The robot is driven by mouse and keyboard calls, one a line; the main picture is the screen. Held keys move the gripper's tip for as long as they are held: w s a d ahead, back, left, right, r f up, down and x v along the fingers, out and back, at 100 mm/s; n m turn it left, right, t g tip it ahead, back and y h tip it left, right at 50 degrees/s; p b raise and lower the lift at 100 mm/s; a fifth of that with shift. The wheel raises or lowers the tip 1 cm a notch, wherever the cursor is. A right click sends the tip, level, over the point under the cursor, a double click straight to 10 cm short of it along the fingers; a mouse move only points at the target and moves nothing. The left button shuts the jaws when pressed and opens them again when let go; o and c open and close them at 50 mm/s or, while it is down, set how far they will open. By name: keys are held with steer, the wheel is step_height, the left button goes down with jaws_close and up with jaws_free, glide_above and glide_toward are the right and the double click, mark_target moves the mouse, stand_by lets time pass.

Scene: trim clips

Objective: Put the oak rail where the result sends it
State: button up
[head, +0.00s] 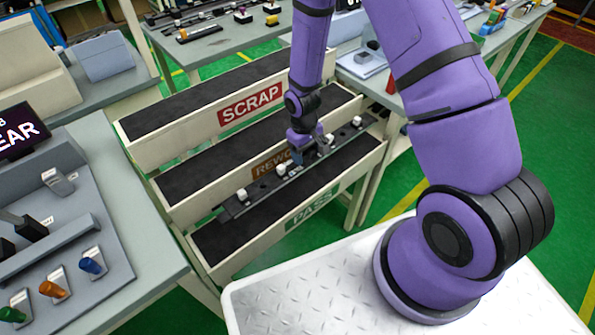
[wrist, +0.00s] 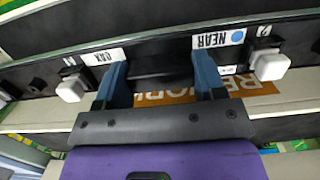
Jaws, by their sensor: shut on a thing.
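The oak rail (head: 262,187) is a long dark bar with several white clips along it. In the wrist view the rail (wrist: 155,62) carries a label reading OAK and another reading NEAR with a blue dot. My gripper (head: 308,152) is shut on the middle of the rail. In the wrist view my gripper (wrist: 162,80) has its two blue fingers on the rail between these labels. The rail lies lengthwise across the REWORK sign (head: 272,163), partly covering it, above the front of the REWORK lane. I cannot tell whether it touches anything below.
The stepped rack has black-lined lanes signed SCRAP (head: 250,105), REWORK and PASS (head: 312,208); the visible lane parts look empty. A grey station (head: 75,235) with coloured knobs and a partly cut-off screen (head: 18,130) ending in "EAR" stands left. Other benches stand behind and right.

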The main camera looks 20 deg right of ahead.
mark_target(306, 180)
steer(key=shift+a+f, duration=0.1)
steer(key=shift+f, duration=4.4)
steer(key=shift+f, duration=0.1)
steer(key=o, duration=1.1)
steer(key=r, duration=0.4)
steer(key=w+r, duration=0.1)
steer(key=r, duration=0.7)
steer(key=shift+w+a+r, duration=0.15)
steer(key=shift+w+a, duration=0.05)
steer(key=shift+w, duration=0.05)
